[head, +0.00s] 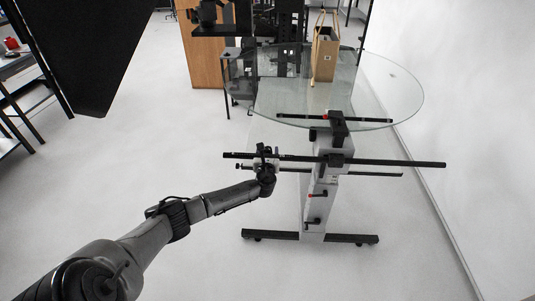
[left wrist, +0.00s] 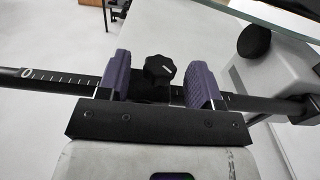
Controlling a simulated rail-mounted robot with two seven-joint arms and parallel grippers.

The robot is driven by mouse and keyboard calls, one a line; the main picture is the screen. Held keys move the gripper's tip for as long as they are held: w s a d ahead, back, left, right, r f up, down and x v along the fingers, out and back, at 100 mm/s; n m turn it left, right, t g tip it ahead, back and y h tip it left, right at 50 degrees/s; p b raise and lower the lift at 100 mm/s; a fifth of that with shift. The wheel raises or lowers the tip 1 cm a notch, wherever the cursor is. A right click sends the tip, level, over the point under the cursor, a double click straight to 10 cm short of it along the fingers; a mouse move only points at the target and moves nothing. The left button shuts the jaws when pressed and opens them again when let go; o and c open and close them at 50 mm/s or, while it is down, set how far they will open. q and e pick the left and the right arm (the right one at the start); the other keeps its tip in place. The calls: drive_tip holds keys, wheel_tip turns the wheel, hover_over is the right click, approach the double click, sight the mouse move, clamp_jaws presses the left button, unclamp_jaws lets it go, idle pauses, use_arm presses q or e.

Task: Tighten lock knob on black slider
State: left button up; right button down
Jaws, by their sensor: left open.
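The black lock knob (left wrist: 160,68) shows in the left wrist view, on top of the black slider (left wrist: 150,89). The slider sits on a dark rail (left wrist: 62,78) with white scale marks and a 0 near its left end. My left gripper (left wrist: 158,78) is open, with one purple finger pad on each side of the knob. A gap shows between the knob and each pad. In the head view my left gripper (head: 266,162) is at the left part of the long black rail (head: 395,163), and it hides much of the slider. My right gripper is not in view.
A round glass turntable (head: 400,95) bears a brown paper bag (head: 325,55) above the rail. Its grey stand (head: 318,205) with small levers rises from a black base (head: 350,239). In the left wrist view a round black knob (left wrist: 254,41) sits right of the gripper.

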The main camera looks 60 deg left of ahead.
use_arm(q)
drive_tip(key=shift+s+d, duration=0.3)
drive_tip(key=shift+d, duration=0.15)
drive_tip(key=p+v, duration=0.3)
drive_tip(key=v, duration=0.9)
drive_tip(key=shift+s+d, duration=0.25)
